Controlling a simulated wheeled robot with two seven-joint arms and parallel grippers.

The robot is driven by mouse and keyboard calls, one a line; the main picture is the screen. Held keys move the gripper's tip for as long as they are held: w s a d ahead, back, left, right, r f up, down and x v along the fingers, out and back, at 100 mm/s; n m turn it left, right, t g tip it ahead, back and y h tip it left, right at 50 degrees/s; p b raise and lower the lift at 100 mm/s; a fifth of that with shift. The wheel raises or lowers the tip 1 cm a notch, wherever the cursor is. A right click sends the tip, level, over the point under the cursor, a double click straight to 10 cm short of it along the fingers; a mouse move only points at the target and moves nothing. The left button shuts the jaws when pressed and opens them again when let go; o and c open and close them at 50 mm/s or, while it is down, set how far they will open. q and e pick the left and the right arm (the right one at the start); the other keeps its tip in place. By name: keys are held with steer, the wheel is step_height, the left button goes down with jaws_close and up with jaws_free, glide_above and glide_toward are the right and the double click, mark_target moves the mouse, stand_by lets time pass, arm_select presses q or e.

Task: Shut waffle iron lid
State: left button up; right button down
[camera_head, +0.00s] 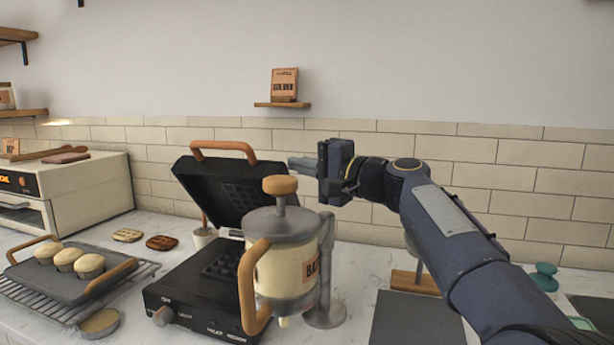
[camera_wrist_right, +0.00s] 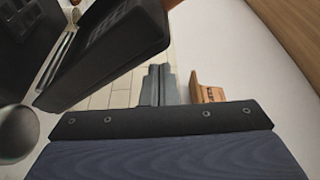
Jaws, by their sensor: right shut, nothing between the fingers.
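The black waffle iron (camera_head: 195,290) stands on the counter with its lid (camera_head: 225,188) raised and tilted back. The lid has a wooden handle (camera_head: 224,146) along its upper edge. My right gripper (camera_head: 292,164) is shut and empty, its fingertips just right of the lid's upper right side. In the right wrist view the shut fingers (camera_wrist_right: 160,84) point past the dark lid (camera_wrist_right: 110,50), with a gap showing between them. A batter dispenser (camera_head: 283,258) with wooden handles stands in front and hides part of the iron's right side. My left gripper is not in view.
A tray (camera_head: 50,276) with several muffins sits on a wire rack at left, beside an oven (camera_head: 80,195). Two waffles (camera_head: 161,242) lie behind. A wall shelf (camera_head: 283,105) holds a small bag. A dark board (camera_head: 415,318) lies at right.

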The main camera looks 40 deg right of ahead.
steer(key=shift+s+a+f+n+b, duration=0.3)
steer(key=shift+s+a+b, duration=0.05)
steer(key=shift+a+b, duration=0.25)
steer(key=s, duration=0.5)
steer(key=s+d, duration=0.1)
steer(key=s, duration=0.1)
steer(key=shift+s+f, duration=0.15)
steer(key=shift+s, duration=0.2)
